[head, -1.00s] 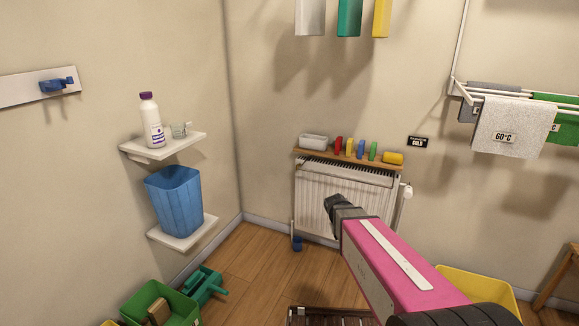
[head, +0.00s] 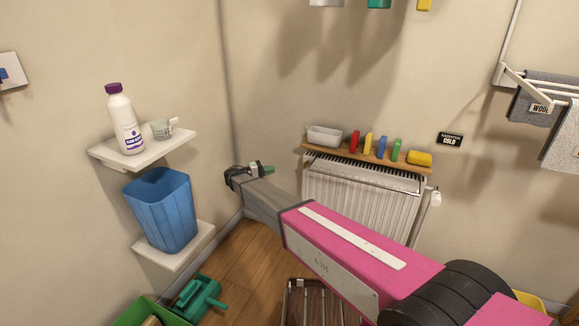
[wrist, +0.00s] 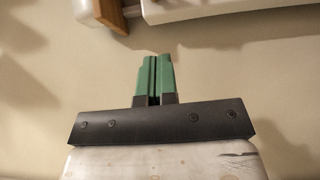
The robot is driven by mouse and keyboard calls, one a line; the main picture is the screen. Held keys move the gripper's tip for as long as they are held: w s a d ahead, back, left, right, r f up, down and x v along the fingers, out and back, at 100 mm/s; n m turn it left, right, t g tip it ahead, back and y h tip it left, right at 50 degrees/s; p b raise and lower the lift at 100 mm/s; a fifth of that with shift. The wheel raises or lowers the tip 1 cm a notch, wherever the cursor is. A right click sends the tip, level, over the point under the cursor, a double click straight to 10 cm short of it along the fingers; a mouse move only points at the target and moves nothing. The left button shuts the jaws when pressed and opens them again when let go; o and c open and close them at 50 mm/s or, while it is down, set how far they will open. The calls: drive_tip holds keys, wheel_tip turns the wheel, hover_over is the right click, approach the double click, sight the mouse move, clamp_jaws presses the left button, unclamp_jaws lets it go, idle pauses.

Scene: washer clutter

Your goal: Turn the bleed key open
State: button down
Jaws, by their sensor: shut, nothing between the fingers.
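My gripper (head: 262,169) is beyond the left end of the white radiator (head: 365,200), in front of the wall near the room's corner. Its green fingertips are together and empty; they show up close in the wrist view (wrist: 154,80). I cannot make out the bleed key in either view. The radiator's left end and lower front are partly hidden by my arm. At the top of the wrist view are a white edge (wrist: 210,8) and a brown wooden piece (wrist: 112,14), apart from the fingertips.
A white valve (head: 436,199) is at the radiator's right end. Left wall shelves hold a bottle (head: 123,120) and a blue bin (head: 162,212). A drying rack hangs right.

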approach(306, 164)
drive_tip(key=w+d+f, duration=0.1)
drive_tip(key=w, duration=0.4)
drive_tip(key=d, duration=0.1)
drive_tip(key=s+d, duration=0.1)
drive_tip(key=d, duration=0.2)
drive_tip(key=shift+s+d+f, duration=0.1)
drive_tip(key=shift+s+f, duration=0.1)
drive_tip(key=shift+s, duration=0.2)
drive_tip(key=shift+d+f, duration=0.1)
